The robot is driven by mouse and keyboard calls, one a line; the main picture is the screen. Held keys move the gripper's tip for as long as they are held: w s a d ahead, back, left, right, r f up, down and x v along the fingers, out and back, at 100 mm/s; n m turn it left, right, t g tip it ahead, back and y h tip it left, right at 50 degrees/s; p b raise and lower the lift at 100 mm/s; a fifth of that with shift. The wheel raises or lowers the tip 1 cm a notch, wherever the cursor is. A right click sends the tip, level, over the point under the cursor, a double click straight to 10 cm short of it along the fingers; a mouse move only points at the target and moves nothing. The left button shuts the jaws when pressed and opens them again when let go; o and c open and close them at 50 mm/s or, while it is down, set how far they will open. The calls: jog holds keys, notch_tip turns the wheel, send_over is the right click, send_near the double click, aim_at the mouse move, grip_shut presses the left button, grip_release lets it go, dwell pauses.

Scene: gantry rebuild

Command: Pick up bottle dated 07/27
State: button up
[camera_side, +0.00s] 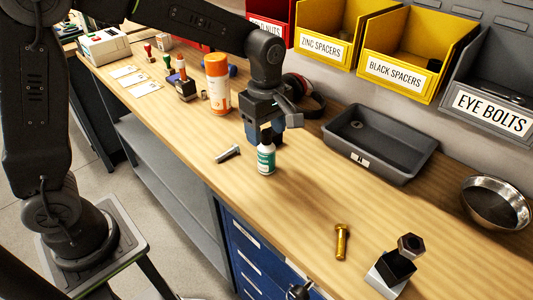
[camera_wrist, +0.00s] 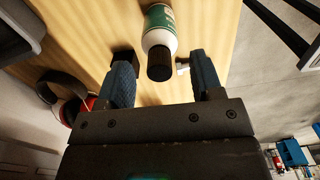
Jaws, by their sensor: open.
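A small white bottle with a green label (camera_side: 266,158) and a dark cap stands upright on the workbench. The date on it is too small to read. My gripper (camera_side: 268,130) is open and low over the bench, right by the bottle's top. In the wrist view the bottle (camera_wrist: 161,20) lies ahead of the gap between my open fingers (camera_wrist: 160,66), its dark cap pointing toward me. Nothing is held. An orange and white bottle (camera_side: 217,88), larger, stands behind to the left; no date is readable on it.
A bolt (camera_side: 228,154) lies just left of the small bottle. A grey tray (camera_side: 405,172), a metal bowl (camera_side: 468,203) and a brass bolt (camera_side: 341,240) are to the right. Headphones (camera_side: 305,92) lie behind the gripper. The bench between the bottle and brass bolt is clear.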

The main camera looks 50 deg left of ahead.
notch_tip(320, 180, down, 2)
jog(key=shift+f, duration=0.1)
grip_shut()
dwell(0.5)
